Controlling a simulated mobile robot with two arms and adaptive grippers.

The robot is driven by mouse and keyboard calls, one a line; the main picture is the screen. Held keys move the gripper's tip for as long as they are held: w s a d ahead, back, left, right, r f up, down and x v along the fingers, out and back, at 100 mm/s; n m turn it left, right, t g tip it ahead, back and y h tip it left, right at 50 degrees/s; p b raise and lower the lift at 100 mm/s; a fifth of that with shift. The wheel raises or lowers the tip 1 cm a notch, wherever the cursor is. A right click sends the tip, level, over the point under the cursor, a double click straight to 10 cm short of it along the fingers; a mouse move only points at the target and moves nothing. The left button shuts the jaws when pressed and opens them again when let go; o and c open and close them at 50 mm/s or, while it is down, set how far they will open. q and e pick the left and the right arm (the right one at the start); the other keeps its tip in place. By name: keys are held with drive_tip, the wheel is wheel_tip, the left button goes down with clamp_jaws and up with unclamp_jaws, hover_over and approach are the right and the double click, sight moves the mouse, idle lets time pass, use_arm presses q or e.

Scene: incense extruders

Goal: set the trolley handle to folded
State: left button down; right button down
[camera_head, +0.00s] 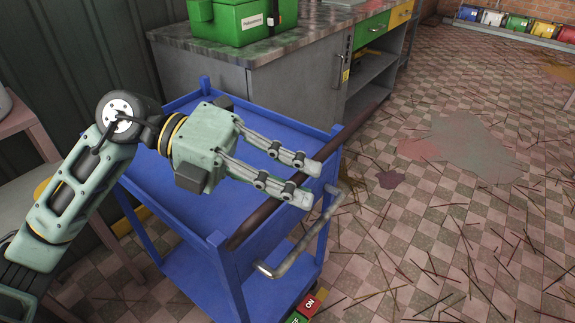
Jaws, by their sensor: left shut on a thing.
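The blue trolley (180,199) stands in the centre-left, with a flat top and a lower shelf. A bent grey metal handle (303,240) shows at its right end, tilted in the picture, with its upper end by the corner post. My left gripper (308,182) reaches in over the trolley top. Its fingers lie parallel with a gap between them, and their tips are at the trolley's right edge near the handle's upper end. My right gripper is not in view.
A dark brown bar (352,126) runs along the trolley's right edge, passing behind my fingers. A grey workbench (203,68) with a green box (236,22) stands behind. Red and green ON/OFF buttons (310,304) show below. The checkered floor at right is littered with thin sticks.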

use_arm(q)
drive_tip(key=shift+s+d+f+y, duration=0.2)
drive_tip(key=shift+f+y, duration=0.05)
drive_tip(key=shift+y, duration=0.05)
drive_tip(key=shift+s+d+f+p, duration=0.2)
drive_tip(key=shift+d+f+p, duration=0.15)
drive_tip(key=shift+p, duration=0.15)
